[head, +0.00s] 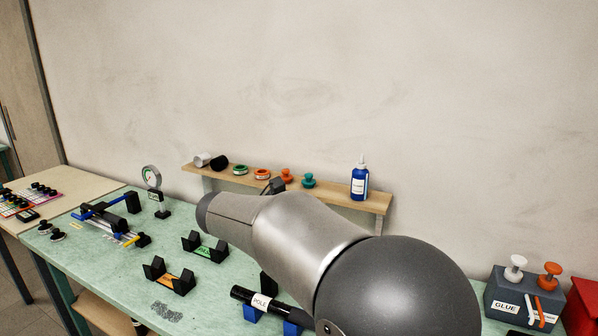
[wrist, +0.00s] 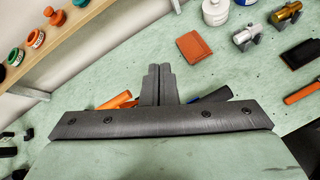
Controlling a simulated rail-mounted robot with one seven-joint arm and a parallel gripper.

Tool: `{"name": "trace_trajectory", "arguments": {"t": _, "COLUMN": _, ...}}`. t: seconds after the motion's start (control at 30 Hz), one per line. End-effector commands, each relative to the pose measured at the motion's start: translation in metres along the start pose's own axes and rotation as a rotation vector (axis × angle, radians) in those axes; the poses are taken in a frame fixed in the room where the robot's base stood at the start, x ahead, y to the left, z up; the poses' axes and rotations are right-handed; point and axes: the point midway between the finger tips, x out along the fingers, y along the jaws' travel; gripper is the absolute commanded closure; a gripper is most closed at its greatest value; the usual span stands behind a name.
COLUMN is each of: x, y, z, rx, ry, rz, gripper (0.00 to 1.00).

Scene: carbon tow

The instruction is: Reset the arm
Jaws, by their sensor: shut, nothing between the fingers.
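My gripper (wrist: 158,72) shows in the wrist view with its two grey fingers pressed together and nothing between them. It is above the green bench (wrist: 95,120), and the fingers point toward the bench's back part. Orange and blue handles show partly hidden behind the gripper's wide dark bar. In the head view my grey arm reaches over the bench (head: 110,259) from the lower right and hides its middle. I cannot make out the fingers clearly there.
A wooden shelf (head: 337,198) along the wall carries spools, knobs and a blue bottle (head: 359,180). Black cradles (head: 205,247), a dial gauge (head: 151,177) and a black tube labelled POLE (head: 262,302) stand on the bench. A grey GLUE box (head: 512,306) is at right.

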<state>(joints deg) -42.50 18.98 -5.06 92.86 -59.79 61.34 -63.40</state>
Motion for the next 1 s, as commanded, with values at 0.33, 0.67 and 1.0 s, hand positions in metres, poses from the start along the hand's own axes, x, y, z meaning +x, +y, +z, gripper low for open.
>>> {"name": "trace_trajectory", "arguments": {"t": 0.33, "x": 0.013, "y": -0.267, "z": 0.007, "rx": 1.109, "ry": 0.250, "rz": -0.577, "gripper": 1.00}}
{"name": "trace_trajectory", "arguments": {"t": 0.67, "x": -0.042, "y": -0.399, "z": -0.064, "rx": 1.997, "ry": 0.193, "rz": -1.062, "gripper": 1.00}}
{"name": "trace_trajectory", "arguments": {"t": 1.0, "x": -0.048, "y": -0.407, "z": -0.073, "rx": 2.084, "ry": 0.176, "rz": -1.115, "gripper": 1.00}}
